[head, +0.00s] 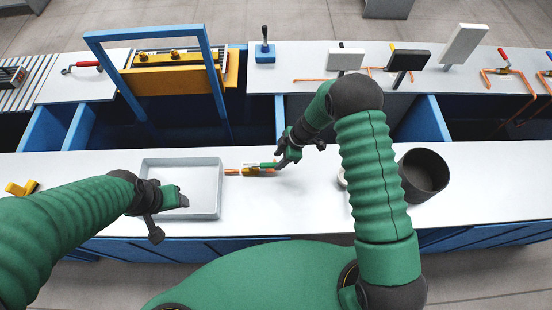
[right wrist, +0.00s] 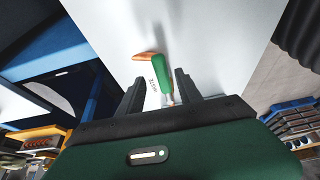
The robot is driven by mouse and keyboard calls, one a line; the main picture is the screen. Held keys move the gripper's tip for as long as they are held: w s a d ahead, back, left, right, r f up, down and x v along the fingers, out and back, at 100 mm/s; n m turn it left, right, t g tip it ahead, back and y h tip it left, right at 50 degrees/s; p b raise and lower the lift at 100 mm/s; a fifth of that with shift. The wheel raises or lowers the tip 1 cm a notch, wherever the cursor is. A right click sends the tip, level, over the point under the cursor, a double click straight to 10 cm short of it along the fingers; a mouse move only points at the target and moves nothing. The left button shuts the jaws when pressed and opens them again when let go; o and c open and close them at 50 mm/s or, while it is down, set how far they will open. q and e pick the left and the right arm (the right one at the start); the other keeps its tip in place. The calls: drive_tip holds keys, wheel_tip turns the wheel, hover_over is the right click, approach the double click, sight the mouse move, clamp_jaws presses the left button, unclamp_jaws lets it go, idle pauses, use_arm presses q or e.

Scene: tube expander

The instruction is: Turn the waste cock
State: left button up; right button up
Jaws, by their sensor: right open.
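A cock with a green handle (head: 268,165) and copper pipe ends (head: 232,172) lies on the white bench, just right of the grey tray. A small white label with lettering is beside it, too small to read surely. My right gripper (head: 283,160) is at the handle's right end. In the right wrist view my right gripper (right wrist: 158,82) is open, with the green handle (right wrist: 149,83) reaching between and past its fingers, not visibly gripped. My left gripper (head: 182,200) is over the grey tray, apart from the cock; its jaws are unclear.
The grey tray (head: 150,165) appears empty. A dark cylindrical bin (head: 424,176) stands on the bench to the right. Red-handled copper pipes (head: 503,58), upright panels (head: 408,60) and a blue frame (head: 150,34) are on the back bench. A yellow item (head: 22,188) lies far left.

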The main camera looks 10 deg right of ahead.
sight(272, 165)
wheel_tip(272, 165, down, 2)
drive_tip(key=shift+a, duration=0.1)
drive_tip(key=shift+a+f, duration=0.1)
drive_tip(key=shift+a, duration=0.9)
drive_tip(key=c, duration=0.4)
drive_tip(key=shift+d, duration=0.2)
drive_tip(key=c, duration=0.5)
drive_tip(key=shift+d, duration=0.4)
clamp_jaws()
use_arm(q)
drive_tip(key=shift+a+r, duration=0.1)
drive_tip(key=shift+r, duration=0.2)
drive_tip(key=shift+s+a, duration=0.1)
drive_tip(key=shift+a, duration=0.1)
use_arm(e)
drive_tip(key=shift+a, duration=0.15)
drive_tip(key=shift+w, duration=0.1)
